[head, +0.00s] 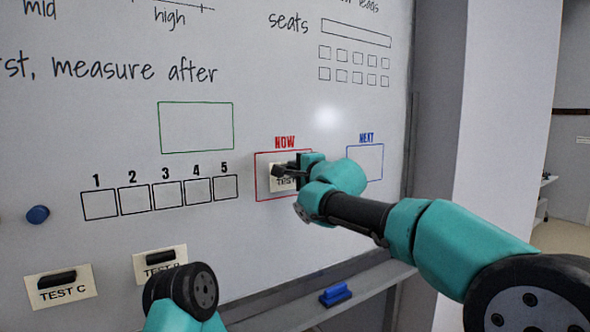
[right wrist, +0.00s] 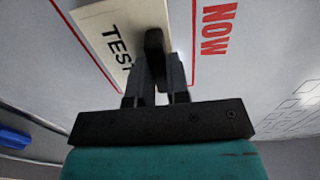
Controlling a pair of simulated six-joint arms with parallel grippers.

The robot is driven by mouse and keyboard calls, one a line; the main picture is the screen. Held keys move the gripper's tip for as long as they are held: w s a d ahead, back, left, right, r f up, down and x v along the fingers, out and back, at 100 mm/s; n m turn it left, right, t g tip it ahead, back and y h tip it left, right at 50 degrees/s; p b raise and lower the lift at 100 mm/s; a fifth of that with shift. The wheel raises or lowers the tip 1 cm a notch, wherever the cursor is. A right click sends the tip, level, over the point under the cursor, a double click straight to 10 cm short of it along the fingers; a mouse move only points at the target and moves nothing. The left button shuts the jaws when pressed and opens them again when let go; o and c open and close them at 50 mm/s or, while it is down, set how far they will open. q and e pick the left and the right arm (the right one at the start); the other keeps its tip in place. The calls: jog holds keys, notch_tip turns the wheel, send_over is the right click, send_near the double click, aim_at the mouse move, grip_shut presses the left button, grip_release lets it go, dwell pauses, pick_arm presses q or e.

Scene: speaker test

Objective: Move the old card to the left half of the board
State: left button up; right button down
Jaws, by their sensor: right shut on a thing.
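A white card printed "TEST" (head: 283,183) is at the red NOW box (head: 262,196) on the whiteboard (head: 60,130). The rest of its label is hidden by my gripper. My right gripper (head: 290,170) is at this card. In the right wrist view its fingers (right wrist: 155,82) are shut on the card's black handle (right wrist: 154,45), and the card (right wrist: 115,32) lies tilted inside the red frame. TEST C card (head: 62,292) and another TEST card (head: 146,268), partly covered by my left arm, are at the board's lower left. My left gripper's fingers are not in view.
A blue NEXT box (head: 372,160) is right of the NOW box. Numbered boxes (head: 165,194) and an empty green box (head: 195,127) are to the left. A blue round magnet (head: 38,214) is at far left. A blue eraser (head: 335,295) sits on the tray (head: 375,284) below.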

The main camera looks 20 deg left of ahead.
jog(key=shift+v, duration=2.45)
jog(key=shift+f, duration=0.1)
